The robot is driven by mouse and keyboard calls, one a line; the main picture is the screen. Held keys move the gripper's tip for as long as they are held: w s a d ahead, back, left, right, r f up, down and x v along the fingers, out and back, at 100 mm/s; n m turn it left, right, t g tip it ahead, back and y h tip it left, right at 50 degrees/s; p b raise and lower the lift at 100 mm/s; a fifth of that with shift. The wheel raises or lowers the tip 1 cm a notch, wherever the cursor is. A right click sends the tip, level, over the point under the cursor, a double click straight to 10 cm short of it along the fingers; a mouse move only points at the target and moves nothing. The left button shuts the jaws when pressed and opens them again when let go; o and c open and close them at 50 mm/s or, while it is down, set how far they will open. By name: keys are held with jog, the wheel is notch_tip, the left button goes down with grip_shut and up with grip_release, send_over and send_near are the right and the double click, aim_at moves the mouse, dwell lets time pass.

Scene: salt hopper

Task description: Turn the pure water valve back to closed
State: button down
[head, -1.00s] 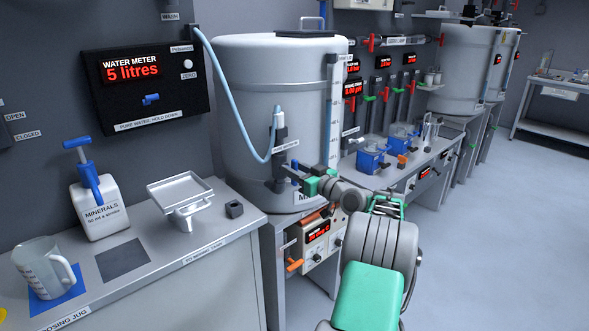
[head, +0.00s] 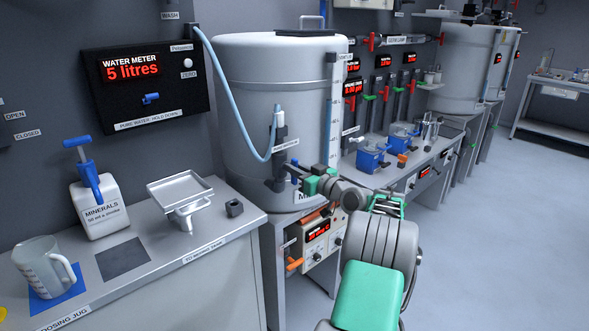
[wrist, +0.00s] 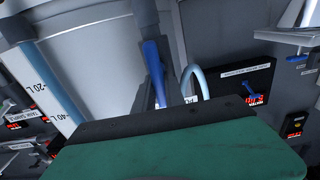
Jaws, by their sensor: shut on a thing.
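The pure water valve's blue handle (wrist: 154,62) stands upright in the middle of the wrist view, at the front of the large grey tank (head: 265,90). In the head view only a small blue bit of the handle (head: 295,162) shows above my gripper (head: 291,174). My gripper is shut on the handle, low on the tank's front beside the dark fitting. The fingers and the green wrist hide most of the valve body. The water meter (head: 146,82) reads 5 litres.
A light blue hose (head: 226,105) loops from the wall to the tank fitting, close to my gripper. Open floor (head: 510,240) lies to the right.

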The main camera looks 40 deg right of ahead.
jog(key=shift+m, duration=0.3)
jog(key=m, duration=0.3)
jog(key=shift+d+p, duration=0.25)
jog(key=shift+p, duration=0.1)
jog(key=shift+d+f+m+p, duration=0.2)
jog(key=shift+m+p, duration=0.7)
jog(key=shift+m, duration=1.35)
jog(key=shift+d+f+m+p, duration=0.15)
jog(key=shift+m+p, duration=0.8)
jog(key=shift+m, duration=1.25)
jog(key=shift+d+f+m+p, duration=0.15)
jog(key=shift+m+p, duration=0.75)
jog(key=shift+m, duration=1.35)
jog(key=shift+f, duration=0.1)
jog(key=c, duration=1.4)
grip_release()
